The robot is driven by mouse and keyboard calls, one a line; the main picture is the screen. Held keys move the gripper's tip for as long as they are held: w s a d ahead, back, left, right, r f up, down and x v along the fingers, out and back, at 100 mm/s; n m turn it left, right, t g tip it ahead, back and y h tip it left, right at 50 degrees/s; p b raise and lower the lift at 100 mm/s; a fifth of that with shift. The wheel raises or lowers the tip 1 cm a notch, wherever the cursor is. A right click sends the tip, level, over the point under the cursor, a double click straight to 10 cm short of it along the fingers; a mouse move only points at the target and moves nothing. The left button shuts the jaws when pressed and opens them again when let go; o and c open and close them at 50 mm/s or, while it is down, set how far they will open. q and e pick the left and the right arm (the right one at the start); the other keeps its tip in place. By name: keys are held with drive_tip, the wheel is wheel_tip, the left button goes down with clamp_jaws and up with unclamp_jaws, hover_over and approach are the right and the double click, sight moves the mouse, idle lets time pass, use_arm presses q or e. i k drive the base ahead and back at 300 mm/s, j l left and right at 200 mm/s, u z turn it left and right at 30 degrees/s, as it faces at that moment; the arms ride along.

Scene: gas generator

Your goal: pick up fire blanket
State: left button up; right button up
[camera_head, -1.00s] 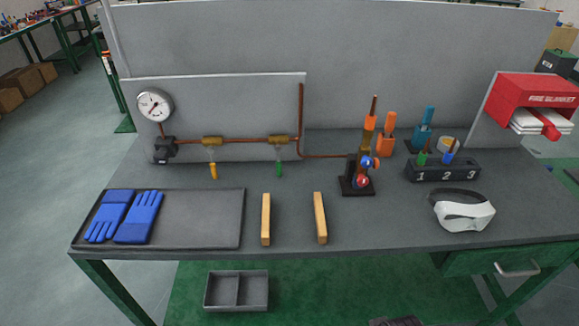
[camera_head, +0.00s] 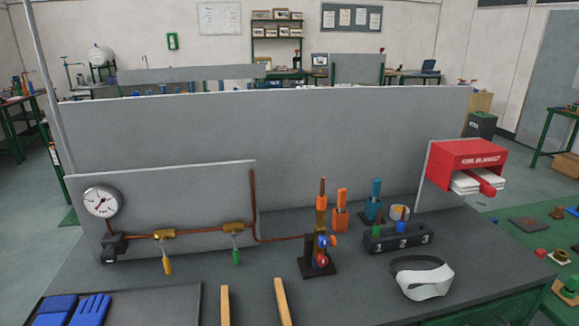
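The fire blanket (camera_head: 465,184) is folded white cloth showing below a red holder (camera_head: 467,155) with lettering on its front. A red pull tab (camera_head: 489,189) hangs at the front of the cloth. The holder is fixed to a small grey panel (camera_head: 424,182) at the right end of the workbench. Neither of my grippers shows in the head view.
The grey workbench (camera_head: 180,282) holds a gauge (camera_head: 102,201) and copper pipe with valves, a torch stand (camera_head: 318,258), a numbered black block (camera_head: 397,239), a white visor (camera_head: 421,278), blue gloves (camera_head: 90,309) and wooden bars (camera_head: 282,302). A tall grey partition (camera_head: 270,150) stands behind.

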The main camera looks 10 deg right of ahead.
sight(469, 181)
drive_tip(key=z, duration=1.4)
drive_tip(key=i+l, duration=0.1)
drive_tip(key=i, duration=0.25)
